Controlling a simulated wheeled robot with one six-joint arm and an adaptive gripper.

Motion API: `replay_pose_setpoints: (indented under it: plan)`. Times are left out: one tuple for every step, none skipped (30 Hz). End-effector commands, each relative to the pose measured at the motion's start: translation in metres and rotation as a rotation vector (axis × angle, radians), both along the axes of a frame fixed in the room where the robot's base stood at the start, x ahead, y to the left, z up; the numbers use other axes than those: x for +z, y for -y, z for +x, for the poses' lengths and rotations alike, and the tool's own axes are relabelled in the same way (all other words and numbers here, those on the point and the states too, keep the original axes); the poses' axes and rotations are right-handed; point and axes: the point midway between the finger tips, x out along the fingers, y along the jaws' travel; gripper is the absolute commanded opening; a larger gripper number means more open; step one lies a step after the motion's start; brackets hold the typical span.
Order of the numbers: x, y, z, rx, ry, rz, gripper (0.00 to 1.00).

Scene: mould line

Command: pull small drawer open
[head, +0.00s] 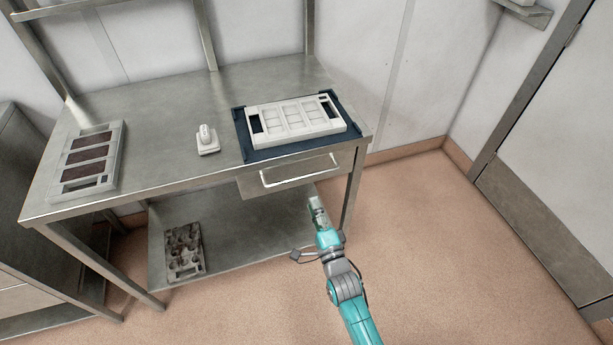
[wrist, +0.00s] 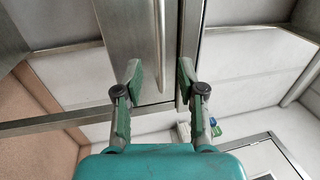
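The small drawer (head: 248,188) sits under the right part of the steel table's front edge. It looks closed, its front close below the tabletop. Its pale bar handle (head: 300,173) runs along the front. My gripper (head: 314,202) is below and in front of the handle's right part, apparently short of it. In the wrist view my gripper (wrist: 160,84) is open and empty, with the drawer front (wrist: 125,40) ahead. The handle (wrist: 160,45) lies in line with the gap between the fingers; contact cannot be told.
On the steel table (head: 165,115) are a white tray (head: 325,128) on a dark blue mat (head: 241,135), a small white object (head: 206,140) and a grey frame with brown panels (head: 112,165). A dirty mould block (head: 184,252) lies on the lower shelf. The floor (head: 450,250) at right is clear.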

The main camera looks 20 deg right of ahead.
Motion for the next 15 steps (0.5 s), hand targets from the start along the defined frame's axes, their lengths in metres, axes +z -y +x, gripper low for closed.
replay_pose_setpoints:
  plan:
    - [0.002, 0.000, 0.006, 0.000, 0.003, 0.000, 0.39]
    - [0.003, 0.000, 0.009, 0.000, 0.003, -0.001, 0.39]
    - [0.004, 0.000, 0.015, 0.000, 0.003, -0.001, 0.39]
    - [0.005, 0.000, 0.020, 0.000, 0.003, -0.001, 0.39]
    - [0.007, 0.000, 0.025, 0.000, 0.003, -0.001, 0.39]
    - [0.008, 0.000, 0.031, 0.000, 0.002, -0.002, 0.39]
    - [0.009, 0.000, 0.037, 0.000, 0.003, -0.002, 0.39]
    - [0.010, 0.000, 0.042, 0.000, 0.002, -0.002, 0.39]
    - [0.011, 0.000, 0.049, 0.000, 0.003, -0.002, 0.39]
    - [0.013, 0.000, 0.054, 0.000, 0.003, -0.002, 0.39]
    - [0.013, 0.000, 0.058, 0.000, 0.002, -0.002, 0.39]
    - [0.014, 0.000, 0.065, -0.001, 0.003, -0.003, 0.39]
    - [0.015, 0.000, 0.069, -0.001, 0.003, -0.003, 0.39]
    - [0.016, 0.000, 0.073, -0.001, 0.002, -0.003, 0.39]
    - [0.017, 0.000, 0.079, -0.001, 0.002, -0.003, 0.39]
